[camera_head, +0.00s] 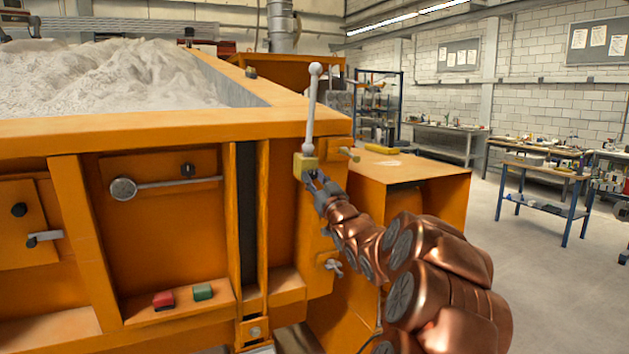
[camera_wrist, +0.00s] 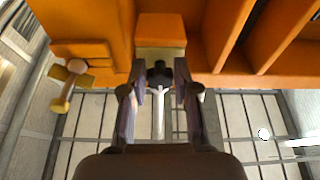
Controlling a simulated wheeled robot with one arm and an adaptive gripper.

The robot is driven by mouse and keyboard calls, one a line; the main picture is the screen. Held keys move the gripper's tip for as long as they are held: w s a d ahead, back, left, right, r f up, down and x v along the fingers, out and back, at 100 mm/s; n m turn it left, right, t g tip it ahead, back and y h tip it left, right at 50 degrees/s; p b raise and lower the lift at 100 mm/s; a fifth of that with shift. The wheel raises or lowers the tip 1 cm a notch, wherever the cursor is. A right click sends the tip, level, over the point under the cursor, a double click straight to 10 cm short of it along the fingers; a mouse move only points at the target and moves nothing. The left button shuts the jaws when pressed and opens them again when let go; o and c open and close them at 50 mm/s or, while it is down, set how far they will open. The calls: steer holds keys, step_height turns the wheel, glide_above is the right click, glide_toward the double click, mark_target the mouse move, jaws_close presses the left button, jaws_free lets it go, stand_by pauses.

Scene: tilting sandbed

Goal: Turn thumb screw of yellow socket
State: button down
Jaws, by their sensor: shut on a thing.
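The yellow socket (camera_head: 306,165) sits at the front right corner of the orange sandbed frame. A grey lever (camera_head: 314,105) with a ball top stands nearly upright in it. My gripper (camera_head: 318,182) is at the socket's lower front. In the wrist view, the socket (camera_wrist: 160,53) is just ahead of my gripper (camera_wrist: 159,78). The fingers flank a dark thumb screw (camera_wrist: 158,72) in front of the socket and are shut on it. A pale T-shaped piece (camera_wrist: 160,112) shows between the fingers. In the head view, the fingers largely hide the screw.
A brass-coloured knob (camera_wrist: 68,82) is left of my gripper in the wrist view. A grey handle (camera_head: 333,266) is below it in the head view. Red (camera_head: 163,299) and green (camera_head: 203,292) buttons sit on a ledge. Open floor (camera_head: 540,270) lies to the right.

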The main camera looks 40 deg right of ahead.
steer(key=shift+f, duration=0.2)
steer(key=c, duration=0.9)
jaws_free()
steer(key=shift+r, duration=0.1)
steer(key=shift+s+a, duration=0.1)
steer(key=shift+s, duration=0.45)
steer(key=v, duration=1.1)
steer(key=shift+w, duration=0.1)
